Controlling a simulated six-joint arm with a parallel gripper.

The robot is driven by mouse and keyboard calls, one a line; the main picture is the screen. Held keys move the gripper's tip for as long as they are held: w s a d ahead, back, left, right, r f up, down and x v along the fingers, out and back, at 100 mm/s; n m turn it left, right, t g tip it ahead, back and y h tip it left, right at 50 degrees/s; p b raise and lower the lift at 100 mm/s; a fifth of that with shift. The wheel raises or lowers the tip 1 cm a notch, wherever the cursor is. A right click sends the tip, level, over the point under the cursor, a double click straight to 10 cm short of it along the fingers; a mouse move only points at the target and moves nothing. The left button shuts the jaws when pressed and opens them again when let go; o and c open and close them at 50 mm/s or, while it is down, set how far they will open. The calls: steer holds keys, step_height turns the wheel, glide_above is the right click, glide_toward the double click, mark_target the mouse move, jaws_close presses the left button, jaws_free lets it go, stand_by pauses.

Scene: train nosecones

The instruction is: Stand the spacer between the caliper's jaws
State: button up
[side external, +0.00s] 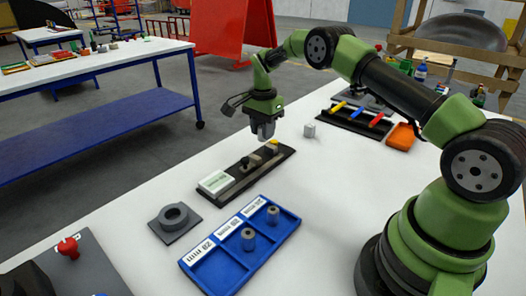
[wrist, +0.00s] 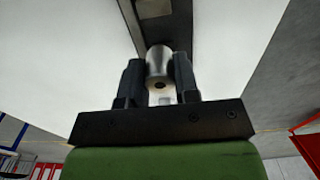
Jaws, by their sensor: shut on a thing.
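My gripper (side external: 265,134) is above the caliper, pointing down. In the wrist view its two dark fingers (wrist: 159,82) are shut on a silver, cylindrical spacer (wrist: 159,62) with a dark hole in its end. In the side view the held spacer is hard to make out between the fingers. The caliper sits on a long black base (side external: 230,190), with a white-and-green block at its near left end and a small yellow part (side external: 273,143) near its far end. Its dark base (wrist: 150,8) crosses the top of the wrist view. The jaw gap is too small to judge.
A blue labelled tray (side external: 213,272) holds two grey spacers (side external: 248,240); its nearest compartment is empty. A grey ring on a plate (side external: 174,220) lies left. A small grey block (side external: 309,130), a tool rack (side external: 357,120) and an orange tray (side external: 401,137) stand behind, right.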

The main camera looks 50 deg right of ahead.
steer(key=shift+f, duration=2.95)
steer(key=shift+f, duration=0.15)
steer(key=o, duration=0.9)
